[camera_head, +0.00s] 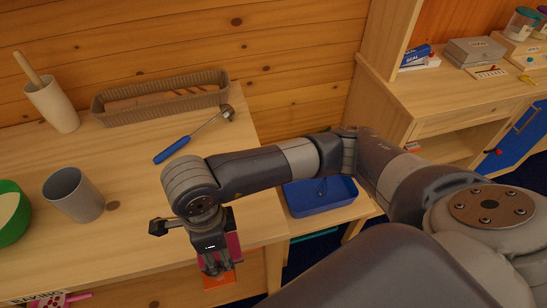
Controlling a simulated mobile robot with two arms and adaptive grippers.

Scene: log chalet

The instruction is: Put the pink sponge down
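My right arm comes in from the right, and its gripper (216,268) points down at the front edge of the wooden counter (130,215). A magenta-pink piece (235,246), which looks like the pink sponge, shows just behind and to the right of the gripper's fingers. Most of it is hidden by the gripper. I cannot tell whether the fingers close on it or only pass in front of it. An orange-red flat patch (219,282) shows just below the fingertips. My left gripper is not in view.
A grey cup (73,194), a green bowl (12,228), a blue-handled scoop (180,146), a wicker basket (160,104) and a beige pot (53,106) stand on the counter. A blue tray (319,196) sits lower right. The counter's middle is clear.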

